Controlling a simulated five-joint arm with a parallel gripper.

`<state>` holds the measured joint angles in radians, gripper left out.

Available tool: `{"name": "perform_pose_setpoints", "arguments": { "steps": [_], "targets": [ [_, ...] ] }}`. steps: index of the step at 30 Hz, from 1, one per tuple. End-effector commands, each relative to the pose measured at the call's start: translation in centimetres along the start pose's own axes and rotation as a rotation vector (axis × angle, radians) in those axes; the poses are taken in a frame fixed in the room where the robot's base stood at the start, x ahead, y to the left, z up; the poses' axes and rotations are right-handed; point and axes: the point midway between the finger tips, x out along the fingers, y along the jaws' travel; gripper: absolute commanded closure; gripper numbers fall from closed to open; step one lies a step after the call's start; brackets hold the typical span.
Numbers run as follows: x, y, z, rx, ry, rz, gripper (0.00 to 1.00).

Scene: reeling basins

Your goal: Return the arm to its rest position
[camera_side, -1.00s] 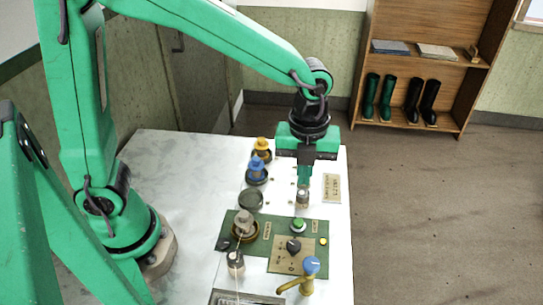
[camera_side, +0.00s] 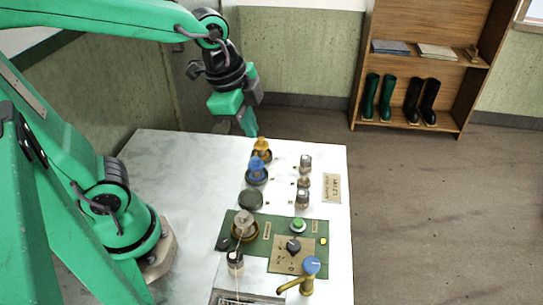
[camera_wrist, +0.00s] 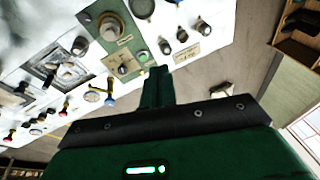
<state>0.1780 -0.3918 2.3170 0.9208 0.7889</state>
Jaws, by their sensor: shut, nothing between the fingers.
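My gripper (camera_side: 250,128) hangs in the air at the table's far end, above and slightly left of the yellow spool (camera_side: 261,146), touching nothing. Its fingers are shut and empty. In the wrist view my gripper (camera_wrist: 158,72) shows as two green fingers pressed together, with the table top (camera_wrist: 45,40) beyond them.
A blue spool (camera_side: 257,170) and several small metal knobs (camera_side: 303,197) stand on the table. The green panel (camera_side: 262,226) has a green button, a dark dial and a tan plate. A brass tap (camera_side: 290,285) is at the near edge. A wooden shelf (camera_side: 378,25) stands behind, beyond open floor.

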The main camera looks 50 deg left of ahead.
Motion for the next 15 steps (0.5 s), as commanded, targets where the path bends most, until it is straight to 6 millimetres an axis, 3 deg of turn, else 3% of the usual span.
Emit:
{"name": "perform_pose_setpoints", "arguments": {
  "steps": [15],
  "targets": [
    [-3.2,0.9,5.9,-0.808,0.13,-0.129,1.0]
  ]
}}
